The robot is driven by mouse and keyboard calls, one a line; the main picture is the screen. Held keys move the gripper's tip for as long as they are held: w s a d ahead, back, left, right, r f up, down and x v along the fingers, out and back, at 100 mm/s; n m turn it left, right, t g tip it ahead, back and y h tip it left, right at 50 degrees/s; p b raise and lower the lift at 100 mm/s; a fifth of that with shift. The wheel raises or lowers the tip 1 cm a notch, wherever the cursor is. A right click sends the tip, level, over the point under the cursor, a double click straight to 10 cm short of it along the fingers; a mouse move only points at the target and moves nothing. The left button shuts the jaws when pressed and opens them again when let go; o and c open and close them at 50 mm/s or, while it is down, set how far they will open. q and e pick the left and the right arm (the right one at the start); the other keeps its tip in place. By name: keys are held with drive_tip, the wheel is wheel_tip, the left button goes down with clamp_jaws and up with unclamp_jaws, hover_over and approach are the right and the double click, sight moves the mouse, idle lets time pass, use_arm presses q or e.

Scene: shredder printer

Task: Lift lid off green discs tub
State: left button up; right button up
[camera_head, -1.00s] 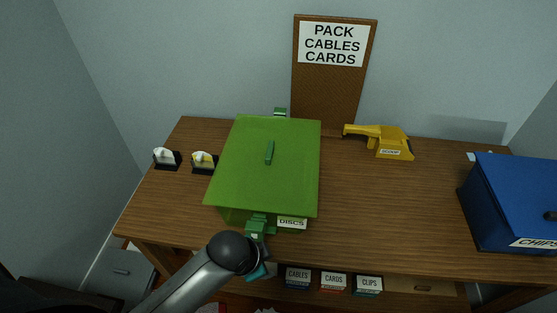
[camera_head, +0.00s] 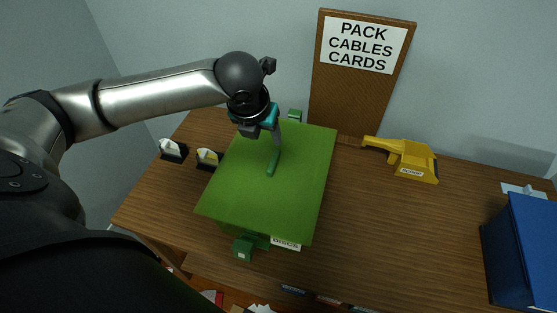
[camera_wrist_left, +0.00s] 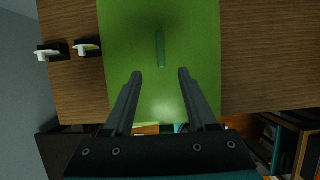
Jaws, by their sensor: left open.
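The green discs tub stands on the wooden table with its flat green lid (camera_head: 245,195) on top. A dark green bar handle (camera_head: 272,163) rises from the lid's middle; it also shows in the left wrist view (camera_wrist_left: 160,50). A "DISCS" label (camera_head: 286,243) is on the tub's front, beside a green side latch (camera_head: 243,248). My left gripper (camera_head: 277,140) is above the lid near the handle's far end in the head view. In the left wrist view its two fingers (camera_wrist_left: 157,75) are apart with nothing between them, and the handle lies ahead of the tips. My right gripper is not in view.
Two small black holders (camera_head: 173,151) (camera_head: 208,160) stand left of the tub. A sign board (camera_head: 358,75) stands behind. The table between tub and blue bin is clear.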

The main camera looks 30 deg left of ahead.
use_arm(q)
drive_tip(key=b, duration=0.2)
approach(273, 160)
drive_tip(key=shift+x, duration=1.25)
drive_tip(key=shift+b+x, duration=0.6)
drive_tip(key=shift+x, duration=2.55)
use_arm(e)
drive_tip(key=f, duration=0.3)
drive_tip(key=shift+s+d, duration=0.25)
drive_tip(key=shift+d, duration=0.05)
use_arm(q)
clamp_jaws()
drive_tip(key=shift+r, duration=0.1)
